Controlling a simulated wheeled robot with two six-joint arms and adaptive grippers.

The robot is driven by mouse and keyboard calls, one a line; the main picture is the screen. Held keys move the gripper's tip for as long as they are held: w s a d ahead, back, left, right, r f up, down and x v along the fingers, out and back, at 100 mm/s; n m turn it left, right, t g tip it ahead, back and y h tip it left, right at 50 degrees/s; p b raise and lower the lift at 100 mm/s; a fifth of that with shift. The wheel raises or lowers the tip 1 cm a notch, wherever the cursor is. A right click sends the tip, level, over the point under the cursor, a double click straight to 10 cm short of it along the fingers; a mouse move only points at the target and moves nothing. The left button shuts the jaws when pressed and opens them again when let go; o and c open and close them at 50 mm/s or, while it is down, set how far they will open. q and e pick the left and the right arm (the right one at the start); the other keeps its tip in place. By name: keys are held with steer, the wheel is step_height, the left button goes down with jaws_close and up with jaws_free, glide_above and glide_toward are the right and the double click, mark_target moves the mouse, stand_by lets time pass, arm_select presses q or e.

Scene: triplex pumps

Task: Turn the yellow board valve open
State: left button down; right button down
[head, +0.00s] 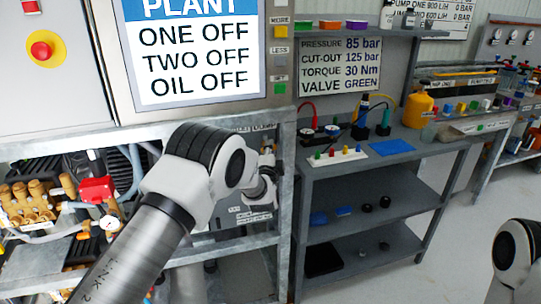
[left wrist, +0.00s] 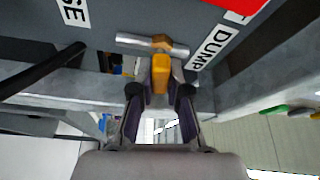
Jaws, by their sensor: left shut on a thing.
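The yellow board valve handle (left wrist: 160,72) shows in the left wrist view, with a brass-coloured hub at its top on a grey metal pipe (left wrist: 134,40). The handle points down in the picture, roughly square to the pipe. My left gripper (left wrist: 160,92) has its two dark fingers on either side of the handle and is shut on it. In the head view my left gripper (head: 264,186) is at the board under the plant sign, and my arm hides much of that area. Only a link of my right arm shows at the right edge; its gripper is out of view.
A label reading DUMP (left wrist: 213,47) is right of the valve. A grey frame bar (left wrist: 60,88) runs below it. In the head view a bench (head: 440,148) with small parts stands to the right, and bare floor lies beyond it.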

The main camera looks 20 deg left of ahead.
arm_select(q)
steer(key=n+b, duration=0.1)
steer(key=n, duration=0.1)
steer(key=n+t+y+b, duration=0.1)
steer(key=n+b, duration=0.1)
steer(key=shift+f, duration=0.3)
steer(key=n+y+b, duration=0.1)
steer(key=n+b, duration=0.1)
steer(key=n+y+b, duration=0.1)
steer(key=n+b, duration=0.1)
steer(key=n, duration=0.1)
steer(key=shift+a+n+t+y, duration=0.1)
steer(key=shift+n+t+y, duration=0.2)
steer(key=shift+y, duration=0.1)
steer(key=n+y+b, duration=0.2)
steer(key=n, duration=0.3)
steer(key=shift+r, duration=0.1)
steer(key=shift+r+n+g+y+b, duration=0.1)
steer(key=shift+n+g+y+b, duration=0.45)
steer(key=shift+n, duration=0.75)
steer(key=shift+n+g+y+b, duration=0.25)
steer(key=shift+n+y+b, duration=0.25)
steer(key=shift+n+y, duration=0.6)
steer(key=shift+n, duration=0.4)
steer(key=shift+h, duration=0.25)
steer(key=c, duration=1.1)
jaws_free()
steer(key=shift+a, duration=0.1)
steer(key=shift+c, duration=0.2)
